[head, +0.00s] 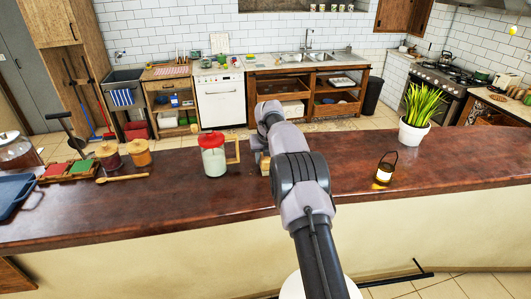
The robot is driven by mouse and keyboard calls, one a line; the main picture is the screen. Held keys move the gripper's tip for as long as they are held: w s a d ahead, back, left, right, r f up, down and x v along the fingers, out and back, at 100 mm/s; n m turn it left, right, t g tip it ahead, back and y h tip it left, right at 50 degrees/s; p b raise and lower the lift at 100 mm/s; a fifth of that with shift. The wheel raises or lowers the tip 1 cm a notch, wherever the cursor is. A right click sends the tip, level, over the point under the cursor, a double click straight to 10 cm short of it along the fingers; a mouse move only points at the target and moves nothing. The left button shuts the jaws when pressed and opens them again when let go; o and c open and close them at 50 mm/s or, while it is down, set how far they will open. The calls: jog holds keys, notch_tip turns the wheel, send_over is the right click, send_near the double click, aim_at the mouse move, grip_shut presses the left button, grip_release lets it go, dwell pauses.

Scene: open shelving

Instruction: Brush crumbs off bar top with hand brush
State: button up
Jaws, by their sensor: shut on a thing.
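The dark red-brown bar top (345,160) runs across the head view. My arm reaches over it from the front, and my gripper (262,160) is low at the bar top near its middle, partly hidden by my wrist. It is shut on a small light wooden piece (265,170), which seems to be the hand brush. Its bristles are hidden, and I cannot tell whether it touches the surface. I cannot make out any crumbs at this size.
A red-lidded jug (213,158) stands just left of my gripper. A lantern (385,170) and potted plant (415,128) stand right.

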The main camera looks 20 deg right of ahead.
jog(key=shift+w, duration=0.15)
notch_tip(320, 180, up, 6)
jog(key=p, duration=0.4)
dwell(0.3)
notch_tip(320, 180, up, 3)
jog(key=p, duration=0.2)
jog(key=shift+r+p, duration=0.1)
jog(key=shift+p, duration=0.25)
jog(key=shift+f, duration=0.2)
